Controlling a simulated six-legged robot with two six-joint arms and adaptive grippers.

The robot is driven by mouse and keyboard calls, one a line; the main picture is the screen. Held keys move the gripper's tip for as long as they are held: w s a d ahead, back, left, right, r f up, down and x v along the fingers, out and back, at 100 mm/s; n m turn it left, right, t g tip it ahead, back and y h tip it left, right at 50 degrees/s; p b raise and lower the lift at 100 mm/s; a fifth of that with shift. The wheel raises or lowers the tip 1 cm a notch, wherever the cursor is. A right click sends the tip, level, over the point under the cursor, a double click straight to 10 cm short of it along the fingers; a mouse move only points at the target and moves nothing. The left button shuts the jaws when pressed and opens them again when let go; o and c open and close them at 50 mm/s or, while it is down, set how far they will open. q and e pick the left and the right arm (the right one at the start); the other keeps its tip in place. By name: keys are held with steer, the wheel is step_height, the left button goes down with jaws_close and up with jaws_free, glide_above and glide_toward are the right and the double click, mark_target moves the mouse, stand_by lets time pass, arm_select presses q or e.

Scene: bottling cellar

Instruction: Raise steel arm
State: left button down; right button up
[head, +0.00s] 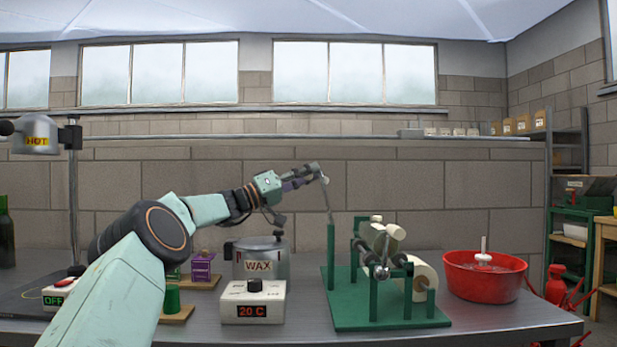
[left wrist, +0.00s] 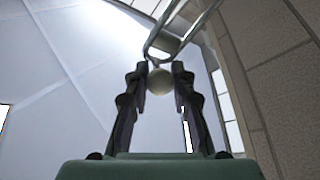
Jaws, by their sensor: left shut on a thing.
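The steel arm (head: 328,203) is a thin grey bar that rises from the top of a green post on the green labelling stand (head: 345,312). It stands nearly upright, leaning slightly left. My left gripper (head: 318,172) is at its upper end, above the post. In the left wrist view the fingers (left wrist: 159,80) are closed around a pale round knob (left wrist: 159,82), with bent steel rods (left wrist: 182,38) just beyond it. The fingers hide part of the arm's upper end in the head view. My right gripper does not show.
A grey pot marked WAX (head: 275,262) and a heater box reading 20 C (head: 253,305) stand left of the stand. Rollers and a paper roll (head: 425,280) sit on the stand. A red tub (head: 485,277) is at the right. Free table shows in front of the tub.

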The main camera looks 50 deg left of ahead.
arm_select(q)
steer(key=c, duration=1.5)
jaws_free()
steer(key=shift+f, duration=0.55)
steer(key=o, duration=0.3)
steer(key=shift+s+r, duration=0.2)
steer(key=shift+r, duration=0.05)
steer(key=shift+o, duration=0.5)
steer(key=shift+w, duration=0.25)
steer(key=shift+s+r, duration=0.15)
steer(key=shift+s+a, duration=0.25)
steer(key=shift+s, duration=0.2)
steer(key=v, duration=0.6)
steer(key=shift+f, duration=0.35)
steer(key=shift+s, duration=0.15)
